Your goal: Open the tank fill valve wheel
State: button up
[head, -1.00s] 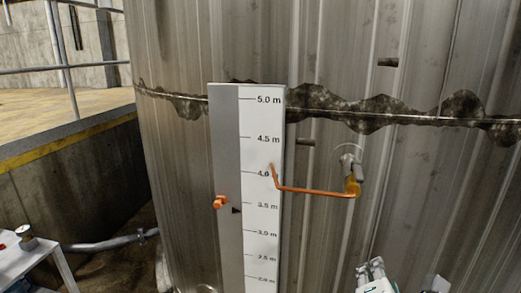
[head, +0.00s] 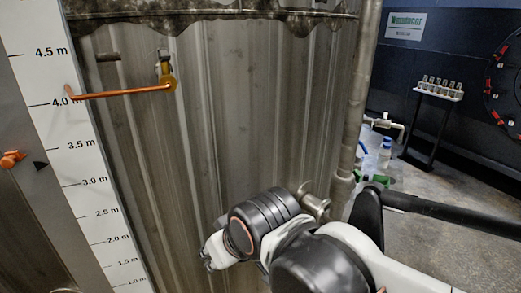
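The tall metal tank (head: 220,110) fills the middle of the head view. I cannot clearly make out a fill valve wheel. A metal flange or fitting (head: 314,203) sits at the tank's lower right, partly hidden behind my arm, near a vertical pipe (head: 354,115). A small green part (head: 377,180) shows just right of that pipe; I cannot tell whether it is a valve handle. My gripper (head: 212,252) is at the arm's end, low in front of the tank, apart from the green part. Its fingers are too small and turned away to read.
A level gauge board (head: 85,190) stands at the left, with an orange pointer (head: 12,159) and an orange rod (head: 120,92). A stand with small bottles (head: 438,88) is at the right, before a dark wall. Grey floor (head: 440,200) shows at the right.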

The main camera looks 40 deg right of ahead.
aim_at(358, 176)
jog(key=l+u, duration=0.45)
jog(key=u, duration=0.15)
jog(key=k+l+u, duration=0.1)
jog(key=l, duration=0.3)
jog(key=k+l+u, duration=0.1)
jog(key=l, duration=0.3)
jog(key=k+l, duration=0.2)
jog(key=l, duration=0.15)
jog(key=k+l+u, duration=0.15)
jog(key=l, duration=0.25)
jog(key=k+l+u, duration=0.1)
jog(key=l, duration=0.25)
jog(key=k+l+u, duration=0.1)
jog(key=l, duration=0.25)
jog(key=k+l, duration=0.2)
jog(key=l, duration=0.15)
jog(key=k+l, duration=0.2)
jog(key=l, duration=0.2)
jog(key=k+l, duration=0.2)
jog(key=l, duration=0.15)
jog(key=k+l, duration=0.2)
jog(key=l, duration=0.15)
jog(key=k+l, duration=0.2)
jog(key=l, duration=0.15)
jog(key=k+j+z, duration=0.15)
jog(key=z, duration=0.25)
jog(key=k+j+z, duration=0.15)
jog(key=j+z, duration=0.3)
jog(key=k+l, duration=0.05)
jog(key=l, duration=0.05)
